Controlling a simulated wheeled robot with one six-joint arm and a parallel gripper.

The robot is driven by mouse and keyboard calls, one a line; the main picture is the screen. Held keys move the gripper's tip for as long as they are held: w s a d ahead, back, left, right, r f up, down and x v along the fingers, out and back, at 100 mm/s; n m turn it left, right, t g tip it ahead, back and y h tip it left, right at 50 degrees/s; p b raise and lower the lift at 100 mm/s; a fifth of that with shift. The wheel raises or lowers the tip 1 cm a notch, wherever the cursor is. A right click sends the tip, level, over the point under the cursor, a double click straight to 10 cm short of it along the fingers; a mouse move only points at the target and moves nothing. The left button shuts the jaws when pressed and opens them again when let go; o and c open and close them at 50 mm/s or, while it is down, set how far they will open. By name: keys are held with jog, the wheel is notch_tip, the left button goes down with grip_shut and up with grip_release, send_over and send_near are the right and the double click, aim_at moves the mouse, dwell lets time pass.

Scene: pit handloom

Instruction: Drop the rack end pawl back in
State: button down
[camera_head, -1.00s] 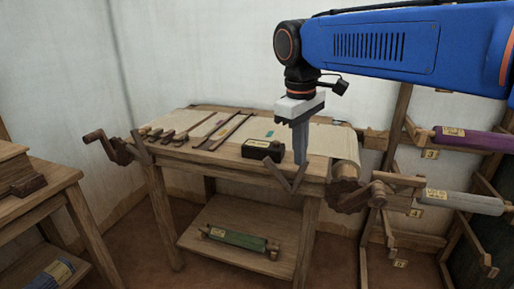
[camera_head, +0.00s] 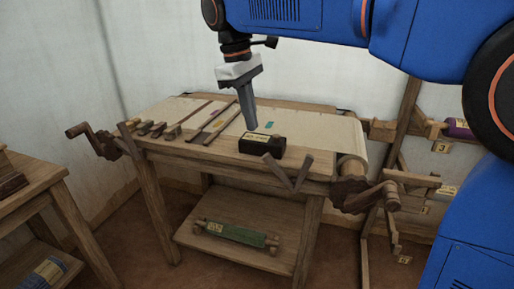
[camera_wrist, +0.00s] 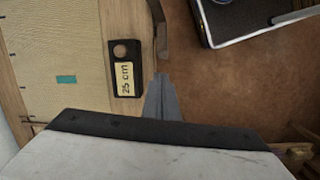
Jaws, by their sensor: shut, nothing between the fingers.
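A wooden V-shaped piece (camera_head: 290,180), which looks like the pawl at the rack end, stands at the table's front right. Its two arms point up, apart from the toothed wheel (camera_head: 350,192) at its right; I cannot tell how it pivots. My gripper (camera_head: 251,127) is shut and empty, pointing down over the tabletop just behind a black block (camera_head: 262,145). In the wrist view the shut fingers (camera_wrist: 160,82) show beside the black block (camera_wrist: 124,52), labelled 25 cm. A dark curved bar (camera_wrist: 159,30) lies ahead of the fingertips; I cannot tell whether it is the pawl.
The table (camera_head: 190,152) carries pale cloth (camera_head: 310,125) and several thin tools at its left. Cranks stick out at the left (camera_head: 85,138) and right (camera_head: 380,195). A green roll (camera_head: 235,233) lies on the lower shelf. A rack (camera_head: 408,130) stands at right.

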jog(key=f, duration=0.3)
jog(key=d+f, duration=0.1)
jog(key=f, duration=0.6)
jog(key=shift+d, duration=0.4)
jog(key=shift+r, duration=0.1)
jog(key=shift+s+d+r+y, duration=0.3)
jog(key=shift+d+r+y, duration=0.4)
jog(key=shift+d, duration=0.1)
jog(key=d+y, duration=0.1)
jog(key=s+d+r+t+y, duration=0.1)
jog(key=d, duration=0.1)
jog(key=d+r+t+y, duration=0.1)
jog(key=shift+s+d+r+y, duration=0.15)
jog(key=shift+s+d+y, duration=0.05)
jog(key=shift+s+y, duration=0.1)
jog(key=s+d+t+y, duration=0.1)
jog(key=s+d+y, duration=0.1)
jog(key=d, duration=0.4)
jog(key=shift+s+r+y, duration=0.15)
jog(key=shift+y, duration=0.75)
jog(key=shift+s+d, duration=0.1)
jog(key=shift+d, duration=0.15)
